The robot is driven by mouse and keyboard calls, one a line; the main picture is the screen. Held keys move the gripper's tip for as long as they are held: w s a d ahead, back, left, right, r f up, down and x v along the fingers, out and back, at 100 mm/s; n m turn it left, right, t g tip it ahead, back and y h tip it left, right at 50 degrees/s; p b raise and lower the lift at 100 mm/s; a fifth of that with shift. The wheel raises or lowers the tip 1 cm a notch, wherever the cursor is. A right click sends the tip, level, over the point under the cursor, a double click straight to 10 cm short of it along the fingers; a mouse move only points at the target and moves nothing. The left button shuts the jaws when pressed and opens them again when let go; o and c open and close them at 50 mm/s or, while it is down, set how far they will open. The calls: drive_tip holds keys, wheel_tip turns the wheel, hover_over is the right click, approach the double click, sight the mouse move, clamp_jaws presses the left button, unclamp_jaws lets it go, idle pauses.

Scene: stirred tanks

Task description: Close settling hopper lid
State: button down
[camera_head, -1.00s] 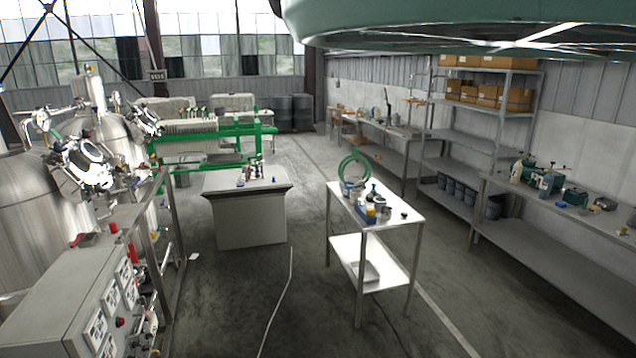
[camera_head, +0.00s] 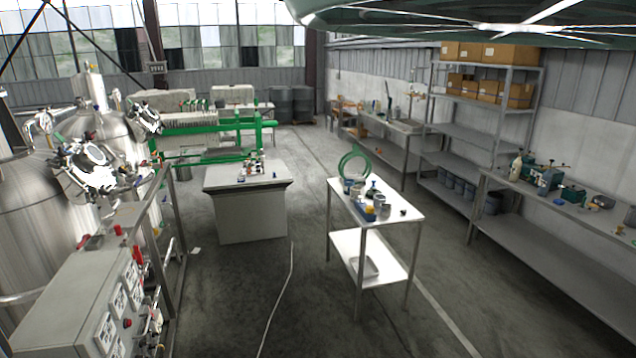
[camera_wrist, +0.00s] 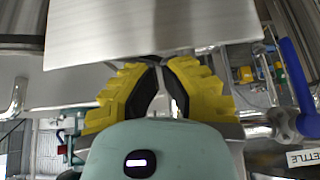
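A flat, brushed-metal panel (camera_wrist: 150,32) fills the upper middle of the wrist view, with its lower edge just at my fingertips. It may be the hopper lid, but I cannot tell for sure. My gripper (camera_wrist: 158,68) has yellow fingers with black inner pads, and the tips are close together at that edge. Whether they touch or hold the panel is hidden. A label (camera_wrist: 303,158) at the lower right reads "ETTLE", cut off by the picture edge. In the head view my gripper is out of sight, and I cannot make out a settling hopper with certainty.
In the wrist view a blue handle (camera_wrist: 296,75) stands close on the right. In the head view, steel tanks (camera_head: 40,220) and a control box (camera_head: 85,295) stand left, a pale cabinet (camera_head: 243,215) mid-floor, a white trolley (camera_head: 345,200) right of it.

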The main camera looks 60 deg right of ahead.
drive_tip(key=shift+s+d+r+p, duration=0.15)
drive_tip(key=shift+s+d+p, duration=0.5)
drive_tip(key=shift+p, duration=0.45)
drive_tip(key=shift+w+d, duration=0.1)
drive_tip(key=shift+f+b, duration=0.2)
drive_tip(key=shift+b, duration=0.8)
